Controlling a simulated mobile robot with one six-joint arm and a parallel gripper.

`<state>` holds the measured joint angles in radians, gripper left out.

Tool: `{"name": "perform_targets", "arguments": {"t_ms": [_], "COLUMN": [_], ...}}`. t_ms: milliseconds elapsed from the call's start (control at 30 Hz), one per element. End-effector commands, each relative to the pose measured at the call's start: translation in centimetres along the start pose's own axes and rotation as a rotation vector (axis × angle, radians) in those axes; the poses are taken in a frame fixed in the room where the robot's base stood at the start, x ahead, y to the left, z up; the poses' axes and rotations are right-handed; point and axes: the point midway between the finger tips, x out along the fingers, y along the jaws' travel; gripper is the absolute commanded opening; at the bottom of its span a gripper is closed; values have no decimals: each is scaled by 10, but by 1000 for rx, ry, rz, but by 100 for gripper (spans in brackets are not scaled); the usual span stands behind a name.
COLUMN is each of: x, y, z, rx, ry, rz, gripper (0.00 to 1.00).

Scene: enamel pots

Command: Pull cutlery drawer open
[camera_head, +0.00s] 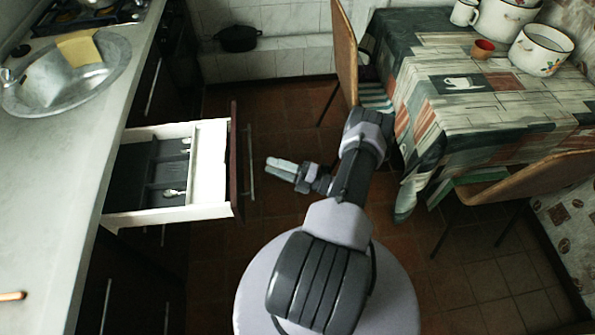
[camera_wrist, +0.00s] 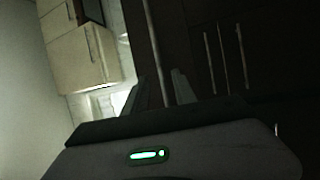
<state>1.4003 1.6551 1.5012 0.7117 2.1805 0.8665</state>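The cutlery drawer (camera_head: 212,160) is pulled well out from under the counter, in the head view. It has white sides, a dark front (camera_head: 236,160) and a grey insert (camera_head: 165,170) with some metal cutlery (camera_head: 174,193). Its long bar handle (camera_head: 250,165) stands off the front. My gripper (camera_head: 270,168) is just right of the handle, fingers pointing towards it, with a small gap seen in the head view. In the wrist view my gripper (camera_wrist: 159,90) has its two fingers apart, and a long bar (camera_wrist: 154,45), likely the handle, lines up between them. I see nothing held.
The counter (camera_head: 75,150) with a metal sink (camera_head: 65,80) runs along the left. A table (camera_head: 470,90) with a patterned cloth, pots and a small cup stands at the right, with chairs (camera_head: 520,190) beside it. A black pot (camera_head: 238,38) sits at the back. Tiled floor is clear around the drawer.

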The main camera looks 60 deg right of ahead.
Motion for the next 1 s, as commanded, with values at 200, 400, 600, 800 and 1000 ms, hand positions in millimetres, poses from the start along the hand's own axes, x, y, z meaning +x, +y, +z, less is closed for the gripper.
{"name": "perform_targets", "arguments": {"t_ms": [200, 400, 600, 800, 1000], "x": [-71, -105, -111, -111, -91], "y": [1, 0, 0, 0, 19], "z": [1, 0, 0, 0, 3], "rx": [-3, -1, 1, 1, -78], "ry": [-5, -1, 0, 0, 100], "rz": [0, -1, 0, 0, -49], "gripper": [33, 33, 33, 33, 33]}}
